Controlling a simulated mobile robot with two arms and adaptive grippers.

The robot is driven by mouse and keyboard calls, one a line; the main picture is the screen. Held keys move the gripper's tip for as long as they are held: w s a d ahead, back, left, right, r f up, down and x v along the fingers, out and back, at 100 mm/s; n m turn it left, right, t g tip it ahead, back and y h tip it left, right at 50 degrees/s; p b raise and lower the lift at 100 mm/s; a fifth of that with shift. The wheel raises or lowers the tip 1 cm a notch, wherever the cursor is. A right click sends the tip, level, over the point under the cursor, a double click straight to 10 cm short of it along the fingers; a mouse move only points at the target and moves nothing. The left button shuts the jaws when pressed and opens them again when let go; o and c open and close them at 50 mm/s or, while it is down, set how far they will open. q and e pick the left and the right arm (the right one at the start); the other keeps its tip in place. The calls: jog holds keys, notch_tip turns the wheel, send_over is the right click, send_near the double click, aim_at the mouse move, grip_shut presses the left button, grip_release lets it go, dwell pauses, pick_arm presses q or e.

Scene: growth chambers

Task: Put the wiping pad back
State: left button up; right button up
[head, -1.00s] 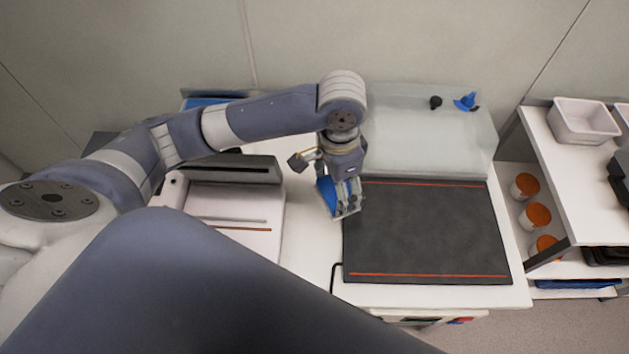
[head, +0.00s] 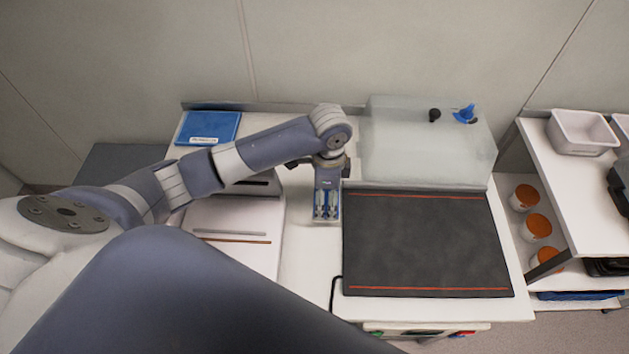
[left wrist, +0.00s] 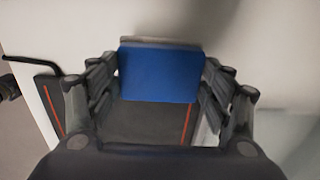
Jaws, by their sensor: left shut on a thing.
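My left gripper (head: 326,212) points down over the white bench strip, just left of the dark plate's left edge. It is shut on the blue wiping pad (left wrist: 160,72), which sits between the fingers in the left wrist view and has a greyish edge along its top. In the head view the gripper mostly hides the pad. A flat blue tray (head: 208,125) with a white label lies at the bench's back left corner. My right gripper is not in view.
The dark plate (head: 425,245) with orange lines lies bare in front of a translucent box (head: 420,150) with black and blue caps. A white device (head: 235,215) with thin rods stands left. A shelf (head: 565,180) with orange-lidded jars and a white tub (head: 582,132) is right.

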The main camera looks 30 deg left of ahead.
pick_arm(q)
jog(key=w+a, duration=0.2)
jog(key=a, duration=0.1)
jog(key=w+a, duration=0.2)
jog(key=shift+w+f+p, duration=0.1)
jog(key=shift+f+p, duration=0.15)
jog(key=shift+p, duration=0.1)
jog(key=shift+w+a+f, duration=0.1)
jog(key=shift+a+f, duration=0.1)
jog(key=shift+f, duration=0.1)
notch_tip(320, 180, down, 2)
jog(key=shift+f+p, duration=0.2)
jog(key=shift+p, duration=0.25)
jog(key=shift+f, duration=0.3)
jog(key=shift+f, duration=0.15)
jog(key=o, duration=1)
